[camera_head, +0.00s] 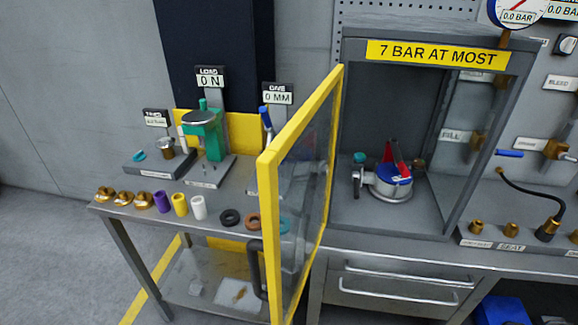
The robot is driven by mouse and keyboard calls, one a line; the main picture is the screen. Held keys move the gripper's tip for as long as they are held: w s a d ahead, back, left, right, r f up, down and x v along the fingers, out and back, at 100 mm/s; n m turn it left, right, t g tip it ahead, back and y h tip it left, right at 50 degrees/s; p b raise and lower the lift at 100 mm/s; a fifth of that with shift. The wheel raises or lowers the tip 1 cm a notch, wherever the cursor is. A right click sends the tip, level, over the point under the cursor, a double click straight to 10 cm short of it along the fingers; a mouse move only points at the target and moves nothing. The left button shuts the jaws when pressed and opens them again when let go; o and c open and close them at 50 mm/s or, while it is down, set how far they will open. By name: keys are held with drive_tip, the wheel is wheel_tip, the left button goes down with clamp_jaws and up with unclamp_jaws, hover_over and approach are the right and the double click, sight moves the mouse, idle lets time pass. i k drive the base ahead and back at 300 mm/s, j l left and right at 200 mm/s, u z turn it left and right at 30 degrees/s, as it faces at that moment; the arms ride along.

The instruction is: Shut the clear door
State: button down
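The clear door (303,185) has a yellow frame around a see-through pane. It stands wide open, swung out toward me from the left side of a grey cabinet (354,120). A dark handle (256,268) shows by the door's lower left edge. The cabinet's front is open, and inside it sits a round metal actuator (389,182) with a blue and red top. A yellow sign above the opening reads "7 BAR AT MOST". My gripper is not in view.
A side table (170,215) at the left holds a green press (205,135), coloured sleeves and rings. Drawers (400,285) lie below the cabinet. A hose (535,200) and brass fittings stand at the right. The floor at the far left is clear.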

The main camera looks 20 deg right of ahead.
sight(267, 164)
drive_tip(key=i+j+z, duration=0.1)
drive_tip(key=i, duration=0.9)
